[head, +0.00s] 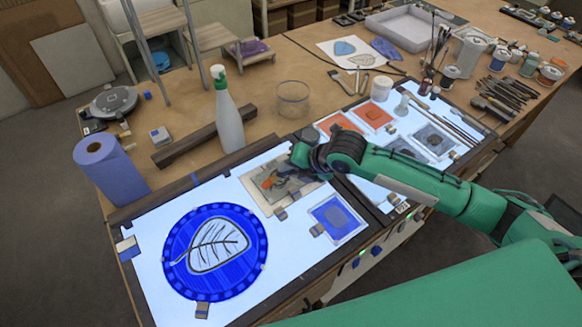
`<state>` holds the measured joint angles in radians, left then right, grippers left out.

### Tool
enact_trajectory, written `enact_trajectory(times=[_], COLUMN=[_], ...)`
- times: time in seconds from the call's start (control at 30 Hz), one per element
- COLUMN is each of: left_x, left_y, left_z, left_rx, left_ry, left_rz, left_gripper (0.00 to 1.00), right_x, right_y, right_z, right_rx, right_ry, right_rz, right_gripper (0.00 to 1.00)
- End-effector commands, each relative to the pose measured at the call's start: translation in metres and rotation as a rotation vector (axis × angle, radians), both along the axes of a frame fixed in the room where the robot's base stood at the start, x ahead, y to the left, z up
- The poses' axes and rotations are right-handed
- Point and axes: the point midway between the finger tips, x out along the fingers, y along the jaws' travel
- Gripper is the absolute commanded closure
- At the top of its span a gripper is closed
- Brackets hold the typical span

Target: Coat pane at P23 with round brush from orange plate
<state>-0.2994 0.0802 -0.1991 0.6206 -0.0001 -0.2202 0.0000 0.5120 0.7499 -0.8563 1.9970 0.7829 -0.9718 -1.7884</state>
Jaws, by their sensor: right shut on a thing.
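My right gripper (299,157) is at the end of the green arm, above a small framed pane (263,199) on the lit panel. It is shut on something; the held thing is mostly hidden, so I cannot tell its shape. A small orange mark (272,181) shows on or just above this pane, beside the gripper. Two orange plates, one on the left (337,125) and one on the right (372,114), lie on the far lit panel. No P23 label can be read. My left gripper is not in view.
A round blue glass piece with a leaf drawing (217,247) lies on the near panel. A blue plate (338,216) lies beside the framed pane. Jars and brushes crowd the right.

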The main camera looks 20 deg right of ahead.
Motion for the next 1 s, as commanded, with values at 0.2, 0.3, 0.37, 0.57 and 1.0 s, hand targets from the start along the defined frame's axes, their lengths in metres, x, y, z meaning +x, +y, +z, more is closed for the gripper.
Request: enact_trajectory(times=[0.2, 0.3, 0.37, 0.57, 1.0], left_x=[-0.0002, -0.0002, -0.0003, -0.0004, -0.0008], left_y=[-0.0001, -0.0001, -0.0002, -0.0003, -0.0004], left_z=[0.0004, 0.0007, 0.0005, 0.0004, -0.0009], left_rx=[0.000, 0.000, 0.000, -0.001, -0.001], left_ry=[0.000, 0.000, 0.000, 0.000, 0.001], left_rz=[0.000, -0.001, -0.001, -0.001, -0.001], left_gripper=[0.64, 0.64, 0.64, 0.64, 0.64], right_x=[0.0000, 0.0000, 0.0000, -0.0001, 0.0001], right_y=[0.0000, -0.0001, 0.0001, 0.0002, 0.0001], right_z=[-0.0019, -0.0044, -0.0045, -0.0044, -0.0082], right_rx=[0.000, -0.001, 0.000, 0.000, 0.000], right_ry=[0.000, 0.000, 0.000, 0.000, 0.000], right_rz=[0.000, 0.000, 0.000, 0.000, 0.000], right_gripper=[1.00, 1.00, 1.00, 1.00, 1.00])
